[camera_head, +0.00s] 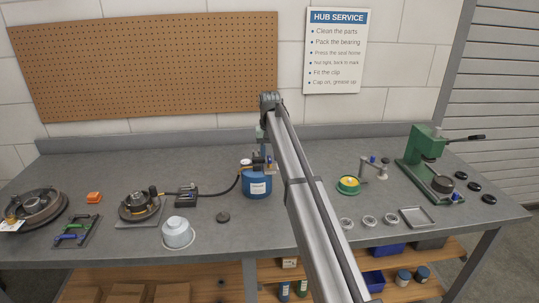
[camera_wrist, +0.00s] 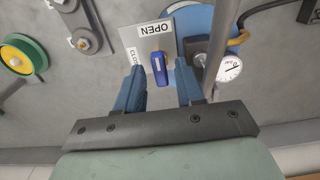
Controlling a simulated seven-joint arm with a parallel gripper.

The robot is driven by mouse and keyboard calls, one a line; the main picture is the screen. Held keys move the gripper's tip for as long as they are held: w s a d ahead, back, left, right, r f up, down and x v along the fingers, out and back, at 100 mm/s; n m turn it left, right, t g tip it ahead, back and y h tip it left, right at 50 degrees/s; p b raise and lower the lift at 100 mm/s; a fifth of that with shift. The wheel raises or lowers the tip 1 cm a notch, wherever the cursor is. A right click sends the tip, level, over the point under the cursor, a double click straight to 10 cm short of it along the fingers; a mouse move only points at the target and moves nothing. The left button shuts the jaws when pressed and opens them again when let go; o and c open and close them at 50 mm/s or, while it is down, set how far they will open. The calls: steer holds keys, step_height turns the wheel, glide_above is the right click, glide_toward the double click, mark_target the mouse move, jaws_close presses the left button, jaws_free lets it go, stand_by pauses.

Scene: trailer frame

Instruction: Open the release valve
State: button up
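The release valve's blue lever (camera_wrist: 160,68) is in the middle of the wrist view, on a light grey plate (camera_wrist: 158,43). The plate reads OPEN, upside down in this view; a second label (camera_wrist: 130,57) at its left is partly hidden by a finger. The lever runs roughly up and down in the picture. My gripper (camera_wrist: 159,70) is open, with one blue finger on each side of the lever and a visible gap at both. In the head view the valve sits by the blue tank (camera_head: 257,188); my arm hides much of it.
A pressure gauge (camera_wrist: 231,68) and a grey pipe stand close to my right finger in the wrist view. A green press (camera_head: 424,150) stands at the right of the bench.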

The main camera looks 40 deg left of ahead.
mark_target(270, 158)
step_height(270, 158, up, 14)
steer(key=shift+f, duration=0.1)
stand_by(0.8)
stand_by(0.4)
